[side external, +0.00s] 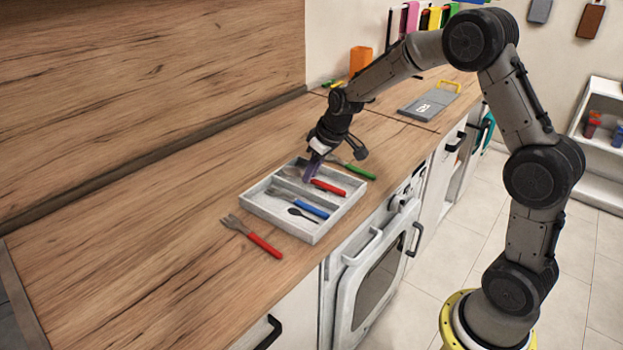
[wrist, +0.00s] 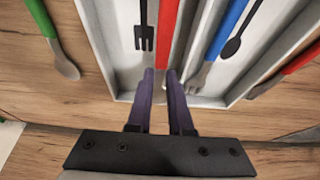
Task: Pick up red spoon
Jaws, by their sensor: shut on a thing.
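The red spoon (side external: 328,187) lies in the grey-white cutlery tray (side external: 311,238), its red handle towards the front of the counter. In the wrist view its red handle (wrist: 168,32) runs up to my gripper (wrist: 165,78). My gripper (side external: 309,176) is down in the tray, its purple fingers shut on the red spoon near where the handle ends. The spoon's head is mostly hidden by the fingers. I cannot tell whether the spoon is off the tray floor.
In the tray are a blue-handled fork (side external: 300,205), a small black spoon (side external: 302,215) and a black fork (wrist: 144,28). A red-handled fork (side external: 252,237) lies outside in front, a green-handled spoon (side external: 352,169) behind. The counter left is clear; a grey board (side external: 428,102) lies farther back.

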